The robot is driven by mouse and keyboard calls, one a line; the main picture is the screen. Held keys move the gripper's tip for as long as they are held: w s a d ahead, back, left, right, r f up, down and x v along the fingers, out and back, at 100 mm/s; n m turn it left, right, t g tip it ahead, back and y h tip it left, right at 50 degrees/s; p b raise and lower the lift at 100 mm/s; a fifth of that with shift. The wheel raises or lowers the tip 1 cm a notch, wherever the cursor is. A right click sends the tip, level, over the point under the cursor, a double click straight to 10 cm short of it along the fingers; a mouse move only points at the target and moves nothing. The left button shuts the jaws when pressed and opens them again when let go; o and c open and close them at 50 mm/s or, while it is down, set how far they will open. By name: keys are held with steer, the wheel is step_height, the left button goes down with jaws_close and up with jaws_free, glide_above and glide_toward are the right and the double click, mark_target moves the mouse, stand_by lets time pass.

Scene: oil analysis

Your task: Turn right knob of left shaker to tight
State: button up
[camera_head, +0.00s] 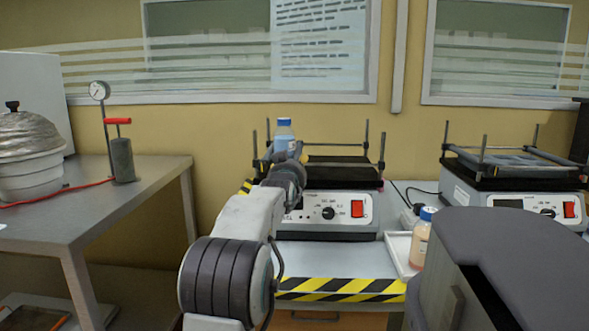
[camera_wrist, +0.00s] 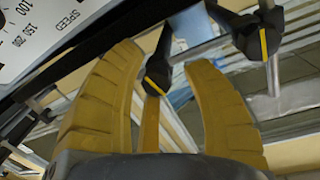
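The left shaker (camera_head: 318,231) stands on the bench in the middle of the head view, with a dial and a red switch on its front panel. In the wrist view, a black clamp knob with a tilted yellow stripe (camera_wrist: 158,72) shows between my gripper's fingers. A second black striped knob (camera_wrist: 254,36) is to its upper right. I cannot tell which is the right knob. My gripper (camera_wrist: 163,58) has its yellow fingers spread apart, with nothing clearly held. In the head view, my arm hides most of the gripper and the shaker's left part.
A blue-capped bottle (camera_head: 284,134) is at the left shaker's platform. Another shaker (camera_head: 515,190) stands at the right. An orange-filled bottle (camera_head: 421,240) stands on a white tray (camera_head: 402,262) at the bench's front. A side table (camera_head: 110,205) with a gauge stand is at the left.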

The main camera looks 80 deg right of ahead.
steer(key=shift+o, duration=0.6)
steer(key=shift+a, duration=0.15)
steer(key=a, duration=1.1)
steer(key=shift+a+r, duration=0.35)
